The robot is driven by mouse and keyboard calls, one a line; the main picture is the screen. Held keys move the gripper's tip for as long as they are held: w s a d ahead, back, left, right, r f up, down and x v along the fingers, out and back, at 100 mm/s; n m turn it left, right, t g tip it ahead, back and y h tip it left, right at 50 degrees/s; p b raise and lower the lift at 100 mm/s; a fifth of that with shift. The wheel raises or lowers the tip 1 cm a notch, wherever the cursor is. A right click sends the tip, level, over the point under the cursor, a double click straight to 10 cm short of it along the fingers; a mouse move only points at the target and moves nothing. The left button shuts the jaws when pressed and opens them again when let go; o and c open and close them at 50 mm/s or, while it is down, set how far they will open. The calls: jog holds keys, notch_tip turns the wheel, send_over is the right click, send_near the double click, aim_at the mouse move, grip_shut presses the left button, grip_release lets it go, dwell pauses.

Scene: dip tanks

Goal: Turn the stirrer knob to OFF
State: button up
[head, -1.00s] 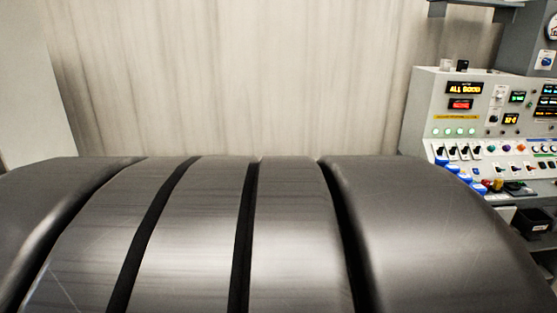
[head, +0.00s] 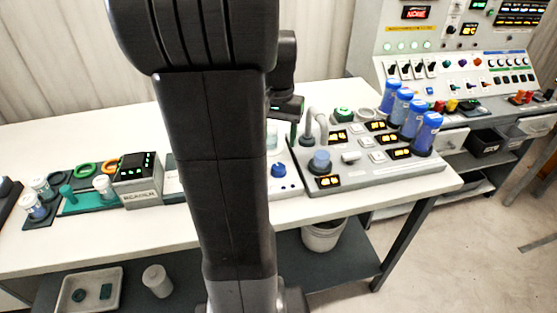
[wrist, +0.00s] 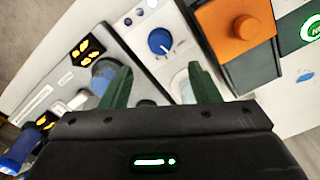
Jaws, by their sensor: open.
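A blue knob (wrist: 160,41) with a white pointer sits on a white panel in the wrist view. Its pointer faces the lower right of the picture. I cannot read any marks around it. The same blue knob shows beside my arm in the head view (head: 278,170). My gripper (wrist: 160,76) is open, with its two green fingers apart and nothing between them. The knob lies beyond the fingertips, roughly centred between them, and looks untouched. In the head view my arm hides part of the unit with the knob.
An orange block (wrist: 243,28) with a round top is right of the knob in the wrist view. A grey panel (head: 375,170) with amber displays and several blue cylinders stands right of it. A reader box (head: 138,180) stands left. A control console (head: 455,60) is behind.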

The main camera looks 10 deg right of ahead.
aim_at(278, 166)
notch_tip(278, 166, down, 10)
jog(key=shift+r, duration=0.1)
jog(key=shift+c, duration=0.3)
jog(key=c, duration=0.9)
jog(key=shift+w+r+n, duration=0.1)
jog(key=shift+n, duration=2.8)
jog(key=o, duration=1)
jog(key=shift+c, duration=0.2)
